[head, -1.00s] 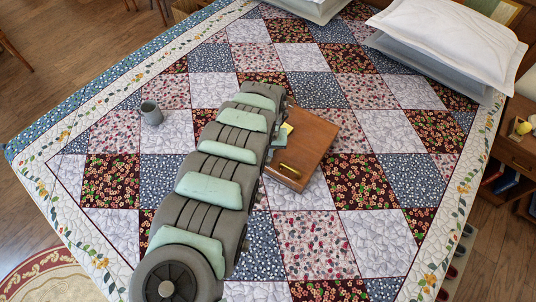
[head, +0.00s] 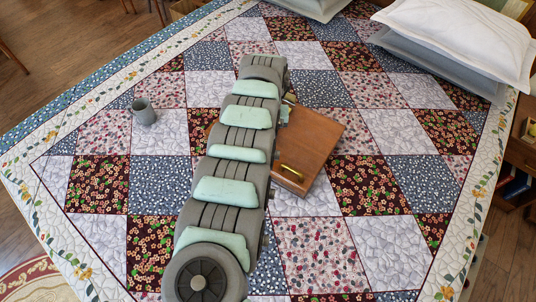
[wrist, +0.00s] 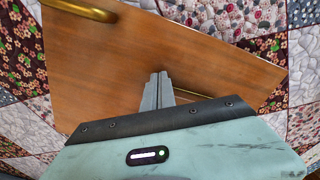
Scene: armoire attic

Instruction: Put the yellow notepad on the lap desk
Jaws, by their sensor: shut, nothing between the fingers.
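The lap desk (head: 313,139) is a brown wooden board-like box with a brass handle, lying on the quilt right of my arm in the head view. In the wrist view its wooden top (wrist: 95,75) fills the middle, with the handle at upper left. My gripper (wrist: 159,76) is shut and empty, its fingertips over the wooden top; I cannot tell whether they touch it. In the head view my arm mostly hides the gripper and the desk's left part. I cannot make out the yellow notepad for sure in either current view; my arm or gripper may hide it.
A grey mug (head: 144,112) stands on the patchwork quilt (head: 100,185) to the left. White and grey pillows (head: 455,45) lie at the upper right. A wooden nightstand (head: 516,155) is at the right edge. The quilt around the desk is mostly clear.

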